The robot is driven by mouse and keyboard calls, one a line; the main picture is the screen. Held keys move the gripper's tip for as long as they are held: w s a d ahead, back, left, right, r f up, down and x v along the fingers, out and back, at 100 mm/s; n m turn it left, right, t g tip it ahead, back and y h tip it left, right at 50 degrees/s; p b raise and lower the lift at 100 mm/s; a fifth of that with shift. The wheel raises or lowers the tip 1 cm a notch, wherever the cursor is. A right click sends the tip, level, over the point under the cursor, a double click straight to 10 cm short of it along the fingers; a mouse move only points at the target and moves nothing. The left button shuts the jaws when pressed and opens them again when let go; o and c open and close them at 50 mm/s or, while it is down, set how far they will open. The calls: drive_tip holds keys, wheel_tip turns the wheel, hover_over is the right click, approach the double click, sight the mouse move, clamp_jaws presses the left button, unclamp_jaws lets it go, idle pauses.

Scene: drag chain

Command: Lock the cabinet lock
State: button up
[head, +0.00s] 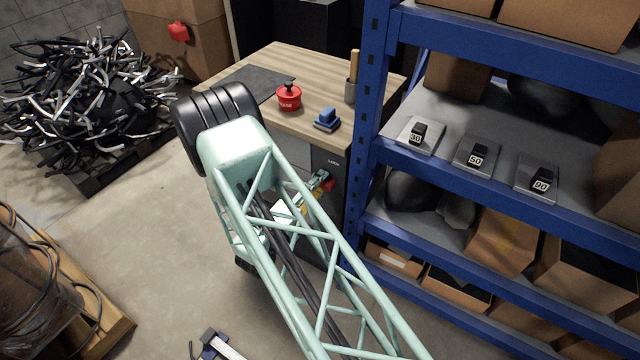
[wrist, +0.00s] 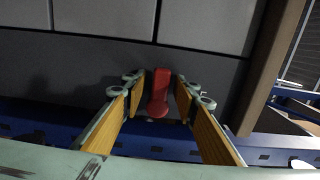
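The red lock handle (wrist: 158,98) is on the dark cabinet front (wrist: 75,62) in the wrist view, its long part upright in the picture. My gripper (wrist: 161,84) is open, with one wood-coloured finger on each side of the handle. Narrow gaps show between the fingers and the handle, so it does not look gripped. In the head view, the handle (head: 329,185) is a small red patch at the cabinet (head: 327,160) under the worktop. My gripper (head: 316,186) is beside it, partly hidden by my arm.
A blue shelf rack (head: 372,90) stands close to the right of the cabinet. The wooden worktop (head: 325,60) above carries a red pot (head: 289,97) and a blue block-like item (head: 327,119). Open floor (head: 150,235) lies to the left.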

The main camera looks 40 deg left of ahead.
drive_tip(key=shift+c, duration=0.4)
drive_tip(key=c, duration=0.8)
